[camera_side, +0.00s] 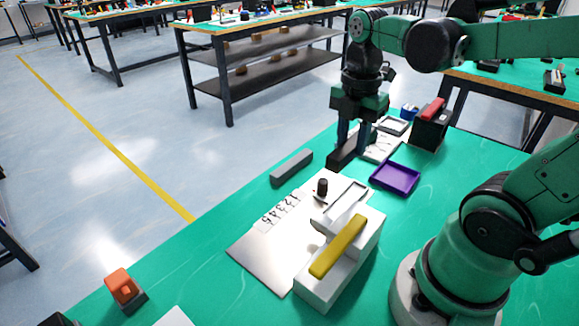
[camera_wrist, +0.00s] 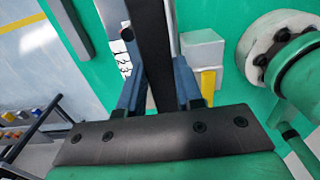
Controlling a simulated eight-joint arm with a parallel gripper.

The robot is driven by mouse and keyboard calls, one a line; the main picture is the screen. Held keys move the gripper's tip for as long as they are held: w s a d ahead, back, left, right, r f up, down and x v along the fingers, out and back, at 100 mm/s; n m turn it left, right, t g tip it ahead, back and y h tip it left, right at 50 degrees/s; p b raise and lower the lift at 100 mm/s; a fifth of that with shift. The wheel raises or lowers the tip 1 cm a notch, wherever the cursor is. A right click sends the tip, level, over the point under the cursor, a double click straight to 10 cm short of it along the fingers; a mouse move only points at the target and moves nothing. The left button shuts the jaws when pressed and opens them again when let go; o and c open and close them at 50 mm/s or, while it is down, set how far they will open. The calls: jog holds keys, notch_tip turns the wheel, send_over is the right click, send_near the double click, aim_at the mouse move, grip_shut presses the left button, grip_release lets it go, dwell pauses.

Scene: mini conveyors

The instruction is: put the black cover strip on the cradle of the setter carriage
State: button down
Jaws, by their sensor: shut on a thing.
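The black cover strip (camera_side: 342,157) is between the fingers of my gripper (camera_side: 349,138), which is shut on it. In the side view it is low over the green table, behind the metal plate; I cannot tell whether it touches the table. In the wrist view the strip (camera_wrist: 152,45) runs lengthwise away between the two blue fingers (camera_wrist: 158,80). A white stepped block (camera_side: 318,287) with a yellow bar (camera_side: 338,246) on top stands at the plate's right side, with a pale framed recess (camera_side: 345,203) behind the bar. I cannot tell surely which part is the setter carriage's cradle.
The metal plate (camera_side: 258,250) carries numbered marks and a black knob (camera_side: 322,187). A grey bar (camera_side: 291,168) lies to its back left. A purple tray (camera_side: 395,178) and a black holder with a red top (camera_side: 429,125) stand right. An orange-topped object (camera_side: 122,287) sits front left.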

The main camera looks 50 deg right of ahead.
aim_at(341, 207)
notch_tip(341, 207, down, 12)
jog(key=shift+f, duration=0.1)
dwell(0.6)
jog(key=shift+f, duration=0.15)
jog(key=c, duration=0.6)
grip_release()
